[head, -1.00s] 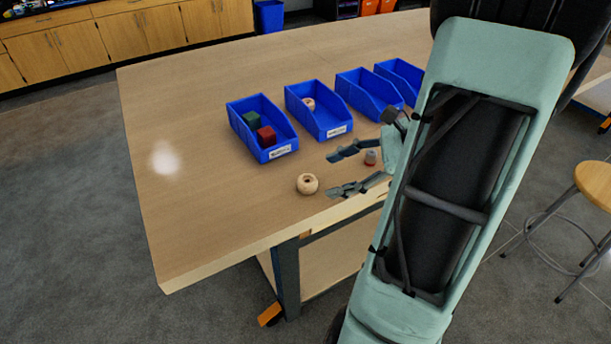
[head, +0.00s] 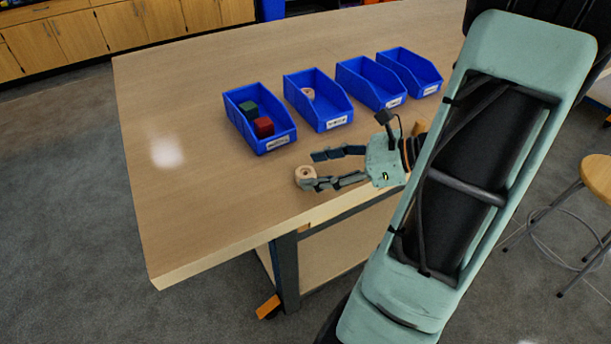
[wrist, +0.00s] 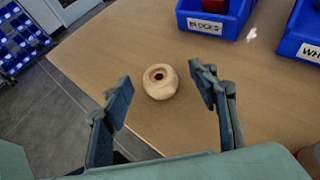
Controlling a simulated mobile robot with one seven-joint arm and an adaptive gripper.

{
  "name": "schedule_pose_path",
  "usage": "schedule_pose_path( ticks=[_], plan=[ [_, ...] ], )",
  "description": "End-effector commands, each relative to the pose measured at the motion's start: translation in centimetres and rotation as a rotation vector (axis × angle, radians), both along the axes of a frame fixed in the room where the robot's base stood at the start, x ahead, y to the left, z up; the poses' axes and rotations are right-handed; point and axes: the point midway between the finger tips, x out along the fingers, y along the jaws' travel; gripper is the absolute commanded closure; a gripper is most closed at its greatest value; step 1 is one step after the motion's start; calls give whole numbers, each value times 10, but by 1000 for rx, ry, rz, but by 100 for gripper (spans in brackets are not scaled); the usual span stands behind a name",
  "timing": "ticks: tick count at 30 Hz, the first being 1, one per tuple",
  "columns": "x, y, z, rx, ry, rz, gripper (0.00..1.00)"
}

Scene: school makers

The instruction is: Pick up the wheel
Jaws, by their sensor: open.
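The wheel (head: 304,172), a small round light-wood piece with a dark centre hole, sits on the table near its front edge. It also shows in the wrist view (wrist: 160,82), standing alone on the wood, between and slightly beyond the fingertips. My gripper (head: 311,170) is open and low by the table, its fingers pointing left in the head view. One finger partly covers the wheel's lower right there. In the wrist view the fingers (wrist: 160,78) lie on either side of the wheel with gaps, and nothing is held. Another wooden wheel (head: 308,93) lies in the second blue bin.
The first blue bin (head: 274,144), labelled blocks, holds a green block (head: 248,108) and a red block (head: 263,127). The second bin (head: 333,124) stands beside it. Two more bins (head: 392,101) (head: 430,89) look empty. The table's left part is clear; its front edge is close.

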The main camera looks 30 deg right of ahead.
Motion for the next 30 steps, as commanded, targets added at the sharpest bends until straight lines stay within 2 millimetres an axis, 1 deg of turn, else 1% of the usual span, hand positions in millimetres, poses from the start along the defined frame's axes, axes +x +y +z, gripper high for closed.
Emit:
schedule_pose_path(
  ticks=[1, 6, 14, 17, 24, 25, 30],
  plan=[
    [3, 8, -6, 4, 2, 2, 46],
    [15, 21, -15, 0, 0, 2, 46],
    [17, 23, -16, -1, -1, 0, 46],
    [17, 23, -16, -1, -1, 0, 55],
    [17, 22, -16, -1, -1, 0, 81],
    [17, 22, -16, -1, -1, 0, 83],
    [17, 22, -16, -1, -1, 0, 83]
  ],
)
